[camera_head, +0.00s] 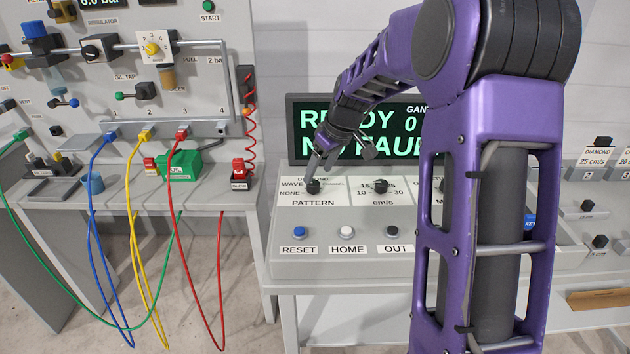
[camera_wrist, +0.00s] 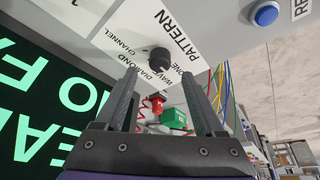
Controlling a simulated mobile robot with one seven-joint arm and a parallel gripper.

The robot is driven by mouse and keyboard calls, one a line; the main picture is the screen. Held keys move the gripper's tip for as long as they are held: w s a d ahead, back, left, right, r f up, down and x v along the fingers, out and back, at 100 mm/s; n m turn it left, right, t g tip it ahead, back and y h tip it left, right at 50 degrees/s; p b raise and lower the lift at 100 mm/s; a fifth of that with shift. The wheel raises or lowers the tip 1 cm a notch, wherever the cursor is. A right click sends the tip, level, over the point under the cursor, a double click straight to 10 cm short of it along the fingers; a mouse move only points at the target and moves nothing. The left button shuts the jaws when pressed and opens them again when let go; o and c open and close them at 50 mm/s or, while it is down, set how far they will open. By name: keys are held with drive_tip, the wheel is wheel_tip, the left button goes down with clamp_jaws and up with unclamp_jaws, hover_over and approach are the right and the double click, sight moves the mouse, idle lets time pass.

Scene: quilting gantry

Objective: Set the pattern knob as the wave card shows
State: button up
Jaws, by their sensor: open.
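The black pattern knob (camera_head: 313,186) is on the left of the sloped control panel, above the PATTERN label. NONE, WAVE, DIAMOND and CHANNEL are printed around it. In the wrist view the knob (camera_wrist: 160,60) lies beyond and between my fingertips. Its pointer direction is too small to tell. My gripper (camera_wrist: 158,74) is open and empty, pointing at the knob; in the head view my gripper (camera_head: 316,166) is just above it. I cannot tell whether it touches the knob. A card reading DIAMOND 25 cm/s (camera_head: 598,157) stands at right; no card reading wave is legible.
Beside the knob is a cm/s knob (camera_head: 381,186). Below are the blue RESET (camera_head: 299,232), white HOME (camera_head: 347,232) and black OUT (camera_head: 392,232) buttons. A screen (camera_head: 300,125) behind reads READY, partly hidden by my arm. Coloured hoses hang from the left bench.

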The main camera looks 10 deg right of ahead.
sight(313, 183)
drive_tip(key=shift+x, duration=2.25)
drive_tip(key=shift+c, duration=0.2)
clamp_jaws()
